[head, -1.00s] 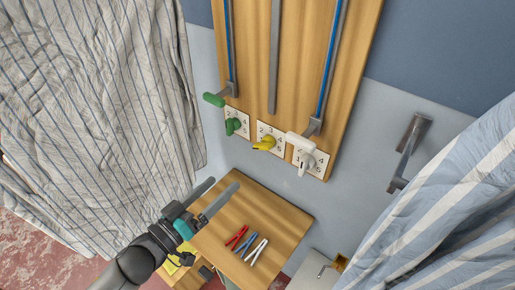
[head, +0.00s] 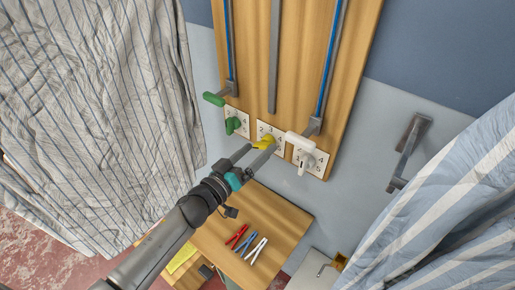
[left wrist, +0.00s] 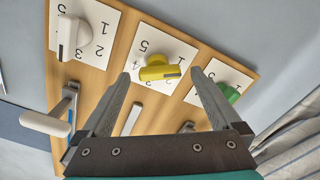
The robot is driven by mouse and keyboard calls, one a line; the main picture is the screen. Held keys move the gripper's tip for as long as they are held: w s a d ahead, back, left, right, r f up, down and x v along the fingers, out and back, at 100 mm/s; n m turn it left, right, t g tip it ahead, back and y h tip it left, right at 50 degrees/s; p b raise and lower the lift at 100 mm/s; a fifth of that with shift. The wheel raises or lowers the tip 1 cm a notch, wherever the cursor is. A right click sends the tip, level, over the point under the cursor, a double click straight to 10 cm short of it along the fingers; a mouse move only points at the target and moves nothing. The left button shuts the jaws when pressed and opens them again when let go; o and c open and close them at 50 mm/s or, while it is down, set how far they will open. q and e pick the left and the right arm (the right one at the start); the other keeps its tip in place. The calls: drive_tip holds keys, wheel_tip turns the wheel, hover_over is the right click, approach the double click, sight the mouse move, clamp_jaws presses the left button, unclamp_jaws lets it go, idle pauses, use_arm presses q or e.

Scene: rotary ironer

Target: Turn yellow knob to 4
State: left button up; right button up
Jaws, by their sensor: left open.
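The yellow knob (head: 264,143) sits on the middle white numbered plate (head: 278,131) on the wooden panel. It also shows in the left wrist view (left wrist: 158,73), with its dark pointer mark at the right end there. My left gripper (head: 258,148) is open in front of the knob. In the left wrist view the fingertips (left wrist: 161,75) lie on either side of the yellow knob, with gaps to it; I cannot tell if they reach its depth. Part of the knob and plate is hidden by the fingers in the head view. My right gripper is not in view.
A green knob (head: 233,125) and a white knob (head: 305,160) flank the yellow one. Green (head: 213,99) and white (head: 298,141) lever handles stick out above. A small wooden table (head: 285,220) below holds red, blue and white pegs. Striped cloths hang at both sides.

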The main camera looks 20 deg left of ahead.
use_arm(q)
drive_tip(key=shift+w+d, duration=0.2)
drive_tip(key=shift+w, duration=0.3)
drive_tip(key=shift+c, duration=0.4)
drive_tip(key=c, duration=1.3)
